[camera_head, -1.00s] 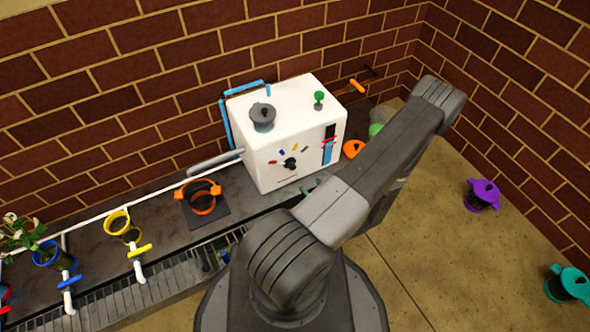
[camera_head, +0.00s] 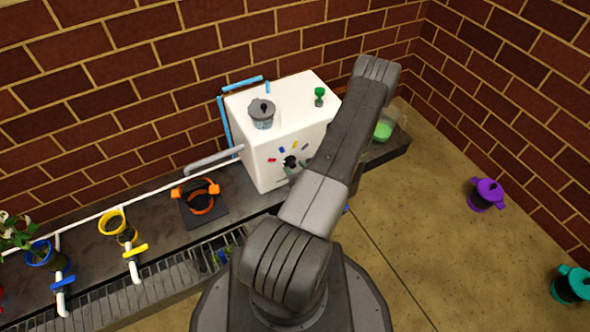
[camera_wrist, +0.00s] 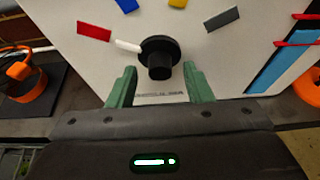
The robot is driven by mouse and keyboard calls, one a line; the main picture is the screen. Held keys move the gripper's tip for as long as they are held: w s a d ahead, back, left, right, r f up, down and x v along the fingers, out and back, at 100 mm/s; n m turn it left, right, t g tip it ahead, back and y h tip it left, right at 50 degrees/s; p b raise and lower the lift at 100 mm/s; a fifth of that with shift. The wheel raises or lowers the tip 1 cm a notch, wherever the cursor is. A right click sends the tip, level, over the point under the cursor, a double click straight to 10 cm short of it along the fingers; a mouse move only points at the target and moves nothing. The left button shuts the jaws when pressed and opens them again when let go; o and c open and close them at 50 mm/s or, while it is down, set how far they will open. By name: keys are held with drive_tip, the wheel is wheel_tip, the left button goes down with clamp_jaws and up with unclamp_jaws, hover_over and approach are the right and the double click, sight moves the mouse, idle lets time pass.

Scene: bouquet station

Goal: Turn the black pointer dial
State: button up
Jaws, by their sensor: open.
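The black pointer dial (camera_wrist: 160,57) is on the front face of the white machine (camera_head: 262,168). In the wrist view its white pointer mark points left and slightly up, just below the red mark (camera_wrist: 94,32). Blue, yellow and grey marks are spread along the upper arc. In the head view the dial (camera_head: 291,162) is small and beside my arm. My gripper (camera_wrist: 160,88) is open, its green fingers at the lower left and lower right of the dial's knob, with nothing held between them.
An orange-handled pot (camera_head: 200,197) stands on a dark mat left of the machine. A grey-lidded vessel (camera_head: 262,115) and a green knob (camera_head: 319,96) are on top. Red pointers and a blue strip (camera_wrist: 273,70) lie right of the dial. A green-filled container (camera_head: 383,130) stands at the right.

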drive_tip(key=shift+w+a+f, duration=0.1)
drive_tip(key=shift+w+a, duration=0.05)
drive_tip(key=shift+w, duration=0.15)
drive_tip(key=c, duration=1)
